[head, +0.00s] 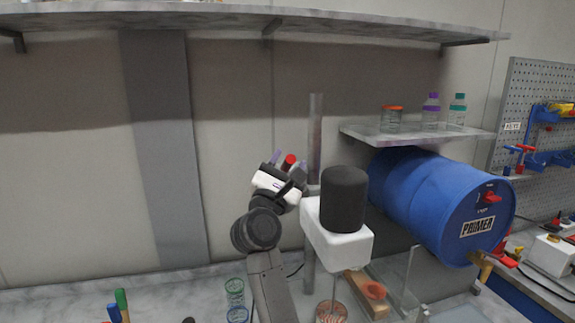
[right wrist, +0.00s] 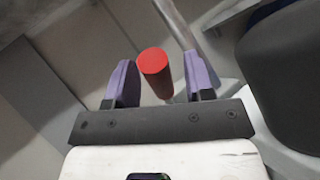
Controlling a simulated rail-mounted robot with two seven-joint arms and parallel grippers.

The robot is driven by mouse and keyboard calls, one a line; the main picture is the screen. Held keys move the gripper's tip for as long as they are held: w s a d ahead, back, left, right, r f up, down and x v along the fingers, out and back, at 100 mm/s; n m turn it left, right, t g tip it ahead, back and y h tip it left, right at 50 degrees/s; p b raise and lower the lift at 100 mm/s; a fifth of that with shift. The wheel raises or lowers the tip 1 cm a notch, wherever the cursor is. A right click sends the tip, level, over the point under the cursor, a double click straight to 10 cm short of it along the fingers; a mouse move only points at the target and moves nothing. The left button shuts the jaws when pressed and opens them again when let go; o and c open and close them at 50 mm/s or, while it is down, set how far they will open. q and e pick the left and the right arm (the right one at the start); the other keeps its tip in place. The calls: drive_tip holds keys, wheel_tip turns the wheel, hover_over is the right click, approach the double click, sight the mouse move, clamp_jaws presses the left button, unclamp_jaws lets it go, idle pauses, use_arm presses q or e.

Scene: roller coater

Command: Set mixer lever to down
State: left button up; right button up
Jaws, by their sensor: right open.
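The mixer (head: 337,240) has a white body with a black motor housing (head: 343,199) on top, on a grey upright post. The red-tipped mixer lever (head: 289,161) is at its left side, by my right gripper (head: 287,163). In the right wrist view the lever's red knob (right wrist: 153,62) shows between the two purple fingers of my right gripper (right wrist: 160,80), with gaps on both sides. The gripper is open and does not grip the knob. The lever's shaft is mostly hidden. My left gripper is not in view.
A blue primer drum (head: 430,200) lies to the right of the mixer. A small shelf (head: 415,135) with jars and bottles is above it. A long shelf (head: 220,18) spans the top. Markers (head: 122,304) and glasses (head: 235,291) stand on the bench at lower left.

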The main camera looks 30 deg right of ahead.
drive_tip(key=b+v, duration=0.2)
drive_tip(key=v, duration=1.1)
drive_tip(key=shift+s+a+f, duration=0.2)
drive_tip(key=shift+s+f, duration=0.05)
drive_tip(key=shift+f, duration=0.05)
drive_tip(key=shift+c, duration=0.2)
